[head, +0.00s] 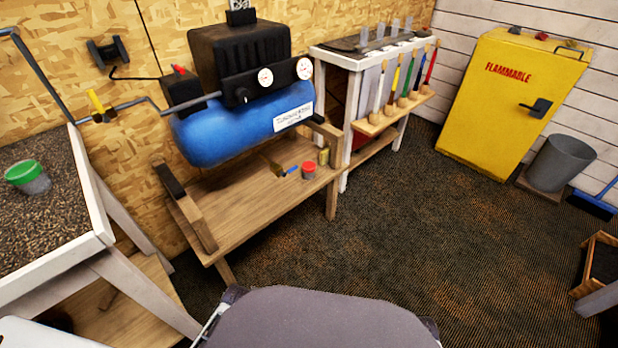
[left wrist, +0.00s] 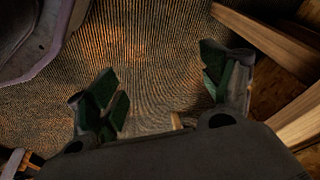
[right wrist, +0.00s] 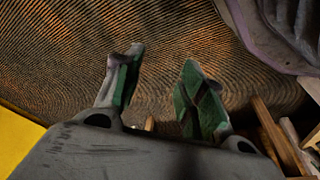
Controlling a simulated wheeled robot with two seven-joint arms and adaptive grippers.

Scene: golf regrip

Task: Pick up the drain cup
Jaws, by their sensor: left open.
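Two cups show in the head view, and I cannot tell for certain which is the drain cup. A cup with a green rim (head: 28,176) sits in the gravel-filled tray at the left. A small red-topped cup (head: 309,170) stands on the wooden bench below the blue compressor. My left gripper (left wrist: 163,88) is open and empty in the left wrist view, over carpet. My right gripper (right wrist: 158,82) has its fingers apart with nothing between them in the right wrist view. Neither gripper shows in the head view, and neither cup shows in the wrist views.
The blue compressor (head: 245,125) stands on the wooden bench (head: 235,205). A brush (head: 280,170) and a small yellowish can (head: 323,157) are beside the red-topped cup. A club rack (head: 390,115), yellow cabinet (head: 505,105) and grey bin (head: 560,162) stand right. Carpet (head: 450,230) is open in front.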

